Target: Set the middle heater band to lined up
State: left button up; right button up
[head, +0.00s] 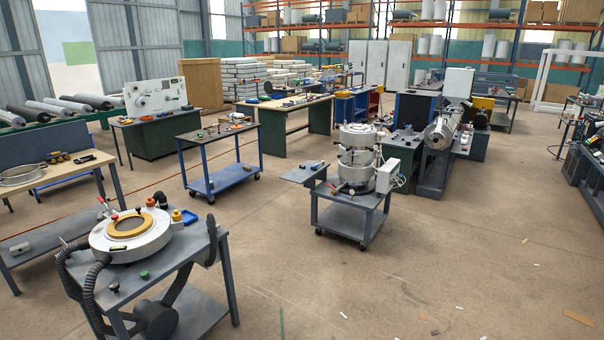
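A stack of silver-white ring-shaped bands (357,140) stands upright on a grey wheeled cart (347,218), right of the picture's middle. The band in the middle of the stack (356,157) looks like the middle heater band. It is too small from here to tell whether it is lined up with the bands above and below. A pale box (387,175) sits against the stack's right side. Neither of my grippers is in view.
A grey table (110,296) with a round white die and black hoses stands at the front left. A blue cart (221,181) stands behind it. An extruder machine (447,134) is behind the stack. The floor in front of the stack's cart is mostly clear, with small scraps.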

aim_at(359, 153)
jog(key=i, duration=2.7)
jog(key=i+j, duration=0.1)
jog(key=i, duration=2.65)
jog(key=l+z, duration=0.05)
jog(key=l, duration=0.05)
